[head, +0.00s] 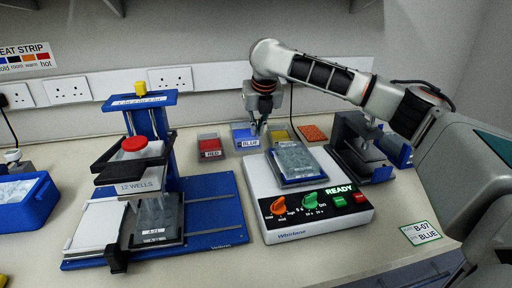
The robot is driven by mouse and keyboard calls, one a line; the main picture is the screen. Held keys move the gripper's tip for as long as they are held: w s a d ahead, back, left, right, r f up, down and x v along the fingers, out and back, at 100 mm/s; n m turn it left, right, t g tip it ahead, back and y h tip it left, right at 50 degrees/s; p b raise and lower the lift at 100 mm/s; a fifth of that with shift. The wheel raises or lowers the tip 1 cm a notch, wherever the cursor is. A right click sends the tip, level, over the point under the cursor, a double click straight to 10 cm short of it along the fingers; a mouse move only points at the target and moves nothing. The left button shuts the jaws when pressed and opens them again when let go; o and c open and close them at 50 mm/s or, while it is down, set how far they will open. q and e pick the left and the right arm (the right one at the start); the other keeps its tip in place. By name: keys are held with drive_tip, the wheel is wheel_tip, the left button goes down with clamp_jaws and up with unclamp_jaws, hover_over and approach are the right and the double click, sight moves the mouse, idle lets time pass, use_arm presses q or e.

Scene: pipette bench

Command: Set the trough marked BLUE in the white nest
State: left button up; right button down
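The trough marked BLUE (244,142) stands at the back of the bench, with blue contents and a white label facing me. My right gripper (260,130) reaches down from above at the trough's right side. Its fingertips are small and close to the trough wall; I cannot tell whether they touch it or how far apart they are. A white flat piece (93,228), which looks like the white nest, lies empty on the left part of the blue base (215,215). The pipetting head partly covers its back. My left gripper is not in view.
A red trough (209,147) stands left of the blue one, a yellow one (281,134) right. The Whirlane device (310,205), reading READY, carries a clear-topped plate (294,160). The 12 WELLS head (140,185) with hanging tips stands over the blue base. A blue ice tub (25,208) is far left.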

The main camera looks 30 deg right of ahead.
drive_tip(key=shift+f, duration=0.2)
wheel_tip(320, 180, down, 6)
drive_tip(key=shift+r+b, duration=0.2)
drive_tip(key=shift+b, duration=0.65)
drive_tip(key=shift+r, duration=0.2)
drive_tip(key=c, duration=2.3)
unclamp_jaws()
drive_tip(key=shift+f, duration=0.1)
